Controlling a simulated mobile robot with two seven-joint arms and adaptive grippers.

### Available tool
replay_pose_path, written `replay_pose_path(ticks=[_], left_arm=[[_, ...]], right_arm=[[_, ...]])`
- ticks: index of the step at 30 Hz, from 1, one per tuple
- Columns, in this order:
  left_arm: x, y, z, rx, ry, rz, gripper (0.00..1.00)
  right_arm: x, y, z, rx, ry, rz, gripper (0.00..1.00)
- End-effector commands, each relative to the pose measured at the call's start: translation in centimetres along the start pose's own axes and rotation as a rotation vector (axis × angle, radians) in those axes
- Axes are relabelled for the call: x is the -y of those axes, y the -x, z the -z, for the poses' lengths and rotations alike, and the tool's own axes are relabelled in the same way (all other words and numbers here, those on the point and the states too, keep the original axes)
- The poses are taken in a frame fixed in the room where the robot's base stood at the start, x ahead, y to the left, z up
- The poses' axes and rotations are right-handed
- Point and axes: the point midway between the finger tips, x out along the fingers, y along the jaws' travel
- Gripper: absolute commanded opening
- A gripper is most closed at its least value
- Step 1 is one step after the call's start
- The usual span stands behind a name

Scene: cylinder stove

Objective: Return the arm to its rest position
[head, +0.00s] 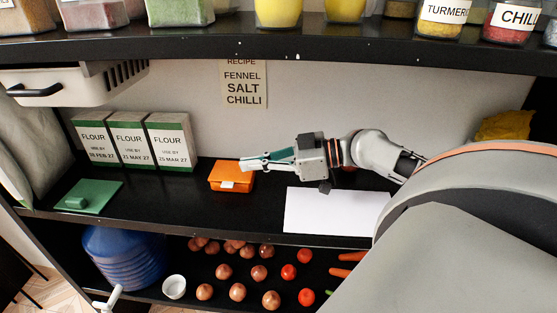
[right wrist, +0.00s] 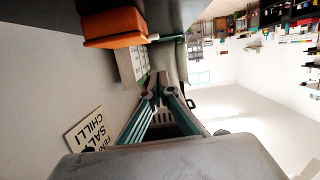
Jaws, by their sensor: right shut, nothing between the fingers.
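My right arm comes in from the right in the head view and reaches left over the black middle shelf. My right gripper (head: 246,163) points left, with its fingertips close to the orange box (head: 230,177); I cannot tell whether they touch. In the right wrist view the fingers (right wrist: 157,80) meet at the tips with nothing between them. The orange box (right wrist: 112,28) shows at the upper left of that view, beside the fingers. My left gripper is not in view.
A white sheet (head: 330,212) lies under my right forearm. Jars line the upper shelf (head: 290,47). Onions, tomatoes, a white bowl (head: 174,287) and a blue container (head: 122,258) fill the lower shelf.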

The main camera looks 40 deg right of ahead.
Motion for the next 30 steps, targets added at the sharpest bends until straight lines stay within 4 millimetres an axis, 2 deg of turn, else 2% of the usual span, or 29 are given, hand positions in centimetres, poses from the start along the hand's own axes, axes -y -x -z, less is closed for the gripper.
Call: replay_pose_path(ticks=[6, 12, 18, 30], left_arm=[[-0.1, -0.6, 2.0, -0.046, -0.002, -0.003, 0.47], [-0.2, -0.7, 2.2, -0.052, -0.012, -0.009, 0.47], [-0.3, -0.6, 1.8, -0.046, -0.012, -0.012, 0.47], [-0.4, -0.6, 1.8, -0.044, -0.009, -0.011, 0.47]], right_arm=[[-0.1, 3.2, 0.0, 0.000, 0.000, -0.002, 0.00], [-0.1, 5.3, 0.1, -0.001, 0.001, -0.001, 0.00], [-0.1, 6.1, 0.2, -0.001, 0.002, 0.001, 0.00], [-0.1, 6.1, 0.2, -0.001, 0.003, 0.001, 0.00]])
